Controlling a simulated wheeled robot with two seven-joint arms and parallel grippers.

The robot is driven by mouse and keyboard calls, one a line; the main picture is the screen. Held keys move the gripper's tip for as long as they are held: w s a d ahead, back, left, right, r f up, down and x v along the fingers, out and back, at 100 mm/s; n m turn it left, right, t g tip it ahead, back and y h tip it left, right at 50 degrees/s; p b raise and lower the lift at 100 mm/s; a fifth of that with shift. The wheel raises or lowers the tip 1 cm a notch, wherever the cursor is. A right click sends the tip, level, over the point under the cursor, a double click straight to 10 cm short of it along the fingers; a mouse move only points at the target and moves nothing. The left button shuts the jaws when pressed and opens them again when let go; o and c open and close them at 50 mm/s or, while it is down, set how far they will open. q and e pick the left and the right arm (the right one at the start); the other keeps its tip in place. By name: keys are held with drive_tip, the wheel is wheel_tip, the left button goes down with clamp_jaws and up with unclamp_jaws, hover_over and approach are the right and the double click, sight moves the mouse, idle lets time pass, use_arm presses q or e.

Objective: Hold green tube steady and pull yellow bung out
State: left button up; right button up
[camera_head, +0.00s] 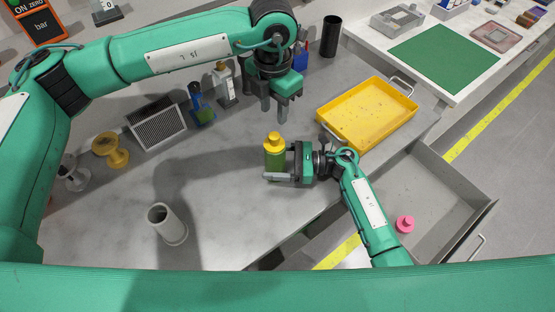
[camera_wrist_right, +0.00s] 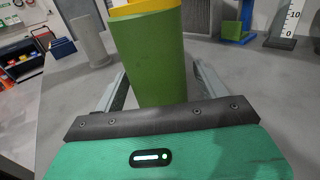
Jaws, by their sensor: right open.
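The green tube (camera_head: 275,161) stands upright on the grey worktop, with the yellow bung (camera_head: 273,141) seated in its top. In the right wrist view the green tube (camera_wrist_right: 150,58) stands between my right fingers, with a gap on each side, and the yellow bung (camera_wrist_right: 140,7) is cut by the top edge. My right gripper (camera_head: 281,163) is open around the tube, low and from the right. My left gripper (camera_head: 273,112) points down, open and empty, above and behind the tube in the head view.
A yellow tray (camera_head: 368,137) lies right of the tube. An open drawer (camera_head: 440,190) holding a pink piece (camera_head: 405,224) is at lower right. A grey cylinder (camera_head: 167,224) stands at front left. A yellow spool (camera_head: 110,150) and a grille box (camera_head: 156,123) stand at left.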

sight(274, 135)
use_arm(q)
drive_tip(key=shift+o, duration=0.4)
use_arm(e)
drive_tip(key=c, duration=1.2)
use_arm(q)
drive_tip(key=o, duration=0.4)
drive_tip(key=shift+r, duration=0.1)
drive_tip(key=shift+c, duration=0.2)
use_arm(e)
drive_tip(key=shift+o, duration=0.2)
use_arm(q)
drive_tip(key=o, duration=0.4)
drive_tip(key=shift+w+d+r+m+y, duration=0.15)
drive_tip(key=shift+w+d+m+y, duration=0.05)
drive_tip(key=shift+d+m+y, duration=0.1)
drive_tip(key=shift+c, duration=0.2)
drive_tip(key=shift+m+g+y, duration=0.5)
drive_tip(key=shift+m, duration=0.3)
drive_tip(key=f, duration=1.1)
drive_tip(key=shift+s+a, duration=0.2)
drive_tip(key=shift+a, duration=0.15)
drive_tip(key=shift+c, duration=0.4)
drive_tip(key=shift+r, duration=0.1)
drive_tip(key=c, duration=1.1)
drive_tip(key=shift+o, duration=0.2)
